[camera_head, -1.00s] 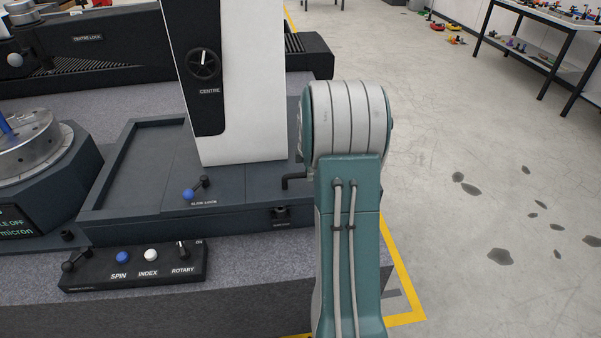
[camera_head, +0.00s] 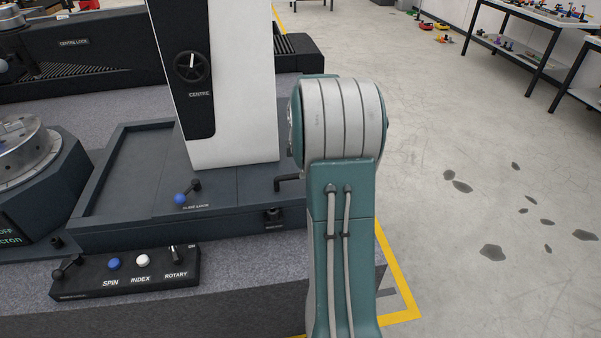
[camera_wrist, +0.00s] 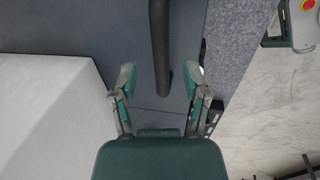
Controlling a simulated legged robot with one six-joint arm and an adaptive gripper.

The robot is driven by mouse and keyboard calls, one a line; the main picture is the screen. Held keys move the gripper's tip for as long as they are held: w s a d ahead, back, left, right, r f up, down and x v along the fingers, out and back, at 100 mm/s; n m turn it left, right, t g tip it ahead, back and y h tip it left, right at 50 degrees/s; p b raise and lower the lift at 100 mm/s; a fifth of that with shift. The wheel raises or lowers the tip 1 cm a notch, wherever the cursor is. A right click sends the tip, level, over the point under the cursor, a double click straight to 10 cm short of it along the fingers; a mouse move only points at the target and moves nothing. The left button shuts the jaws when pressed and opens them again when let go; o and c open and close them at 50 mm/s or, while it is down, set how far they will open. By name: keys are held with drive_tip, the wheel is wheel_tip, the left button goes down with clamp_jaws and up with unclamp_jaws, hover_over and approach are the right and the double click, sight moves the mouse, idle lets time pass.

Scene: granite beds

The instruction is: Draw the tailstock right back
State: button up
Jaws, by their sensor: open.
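The tailstock appears to be the tall white column (camera_head: 232,90) with a black face and a round knob (camera_head: 192,67) marked CENTRE. It stands on a dark grey slide bed (camera_head: 125,190). A lever with a blue ball (camera_head: 180,198), its label hard to read, is at the column's foot. A dark bent crank handle (camera_head: 287,179) sticks out at the bed's right, beside my arm. In the wrist view my gripper (camera_wrist: 160,82) is open. A dark rod (camera_wrist: 160,45), likely that handle, ends between the fingers, with gaps on both sides. The head view hides my gripper behind my arm.
A control box (camera_head: 125,273) with SPIN, INDEX and ROTARY controls lies in front of the bed. A round rotary table (camera_head: 25,150) is at left. Open floor (camera_head: 450,230) with dark patches lies right; benches (camera_head: 530,40) stand at the back.

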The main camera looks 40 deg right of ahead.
wheel_tip(320, 180, up, 9)
drive_tip(key=s, duration=0.1)
drive_tip(key=shift+s+a+f, duration=0.15)
drive_tip(key=shift+a+f, duration=0.05)
drive_tip(key=shift+a, duration=0.25)
drive_tip(key=s+a+r+m+t, duration=0.1)
drive_tip(key=s+a+r+m, duration=0.25)
drive_tip(key=a, duration=0.65)
drive_tip(key=s+a+r+m+t, duration=0.15)
drive_tip(key=a+r, duration=0.25)
drive_tip(key=a, duration=0.6)
drive_tip(key=s+a+f+m+t+y, duration=0.1)
drive_tip(key=s+a+m, duration=0.5)
drive_tip(key=s+a, duration=0.7)
drive_tip(key=shift+s+a+f, duration=0.2)
drive_tip(key=shift+s+a, duration=0.05)
drive_tip(key=shift+s, duration=0.1)
